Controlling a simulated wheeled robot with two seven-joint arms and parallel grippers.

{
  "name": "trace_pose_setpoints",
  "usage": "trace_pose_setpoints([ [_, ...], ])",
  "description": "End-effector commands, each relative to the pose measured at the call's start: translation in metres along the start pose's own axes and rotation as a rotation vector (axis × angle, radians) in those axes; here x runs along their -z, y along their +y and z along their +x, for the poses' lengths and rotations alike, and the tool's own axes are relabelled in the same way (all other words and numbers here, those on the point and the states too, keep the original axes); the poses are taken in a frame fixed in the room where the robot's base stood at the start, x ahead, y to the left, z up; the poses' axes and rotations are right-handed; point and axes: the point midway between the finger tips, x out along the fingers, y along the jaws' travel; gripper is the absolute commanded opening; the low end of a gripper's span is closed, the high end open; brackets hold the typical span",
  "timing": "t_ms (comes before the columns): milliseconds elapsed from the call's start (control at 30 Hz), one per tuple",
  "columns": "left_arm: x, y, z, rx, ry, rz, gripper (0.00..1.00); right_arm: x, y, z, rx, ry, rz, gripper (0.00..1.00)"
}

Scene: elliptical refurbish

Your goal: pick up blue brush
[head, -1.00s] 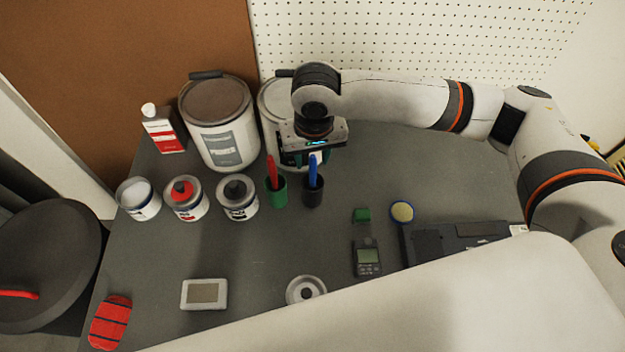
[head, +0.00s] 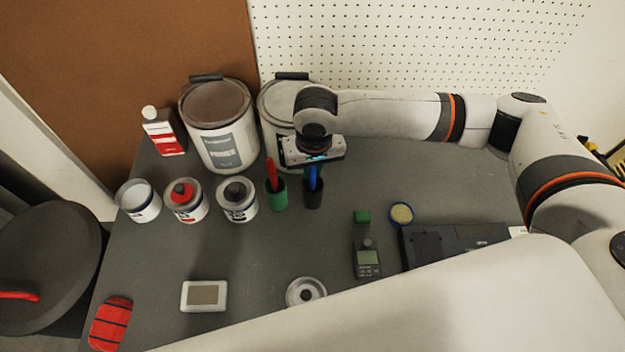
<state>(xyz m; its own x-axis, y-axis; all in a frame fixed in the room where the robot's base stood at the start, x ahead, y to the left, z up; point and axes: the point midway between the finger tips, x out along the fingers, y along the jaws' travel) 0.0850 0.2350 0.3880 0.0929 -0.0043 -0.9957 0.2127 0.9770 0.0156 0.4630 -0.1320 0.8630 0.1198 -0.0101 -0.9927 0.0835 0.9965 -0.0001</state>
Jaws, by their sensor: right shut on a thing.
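The blue brush (head: 313,181) stands upright in a small black cup (head: 313,198) on the grey table. My right gripper (head: 312,168) points down over the cup and is shut on the upper part of the brush. The gripper body hides the top of the brush. My left gripper is not in view.
A red brush (head: 270,171) stands in a green cup (head: 276,194) just left of the black cup. Large paint buckets (head: 222,125) and several small cans (head: 187,203) stand to the left and behind.

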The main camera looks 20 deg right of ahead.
Motion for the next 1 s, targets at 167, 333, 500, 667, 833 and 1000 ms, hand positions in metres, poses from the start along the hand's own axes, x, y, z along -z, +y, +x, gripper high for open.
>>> trace_pose_setpoints([
  [167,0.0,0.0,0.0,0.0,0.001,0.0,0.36,-0.001,0.0,-0.005,-0.001,-0.002,0.0,0.0],
  [333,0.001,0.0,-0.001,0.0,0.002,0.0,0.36,-0.005,0.001,-0.033,-0.003,-0.004,0.0,0.0],
  [500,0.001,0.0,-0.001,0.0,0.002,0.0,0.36,-0.009,0.001,-0.068,-0.002,-0.004,0.0,0.0],
  [667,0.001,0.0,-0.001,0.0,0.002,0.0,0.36,-0.011,0.0,-0.091,-0.001,-0.001,0.0,0.0],
  [833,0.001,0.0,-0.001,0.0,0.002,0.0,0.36,-0.012,0.0,-0.1,-0.001,-0.001,0.0,0.0],
  [1000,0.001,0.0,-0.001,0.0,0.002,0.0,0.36,-0.012,0.0,-0.1,0.0,0.0,0.0,0.0],
])
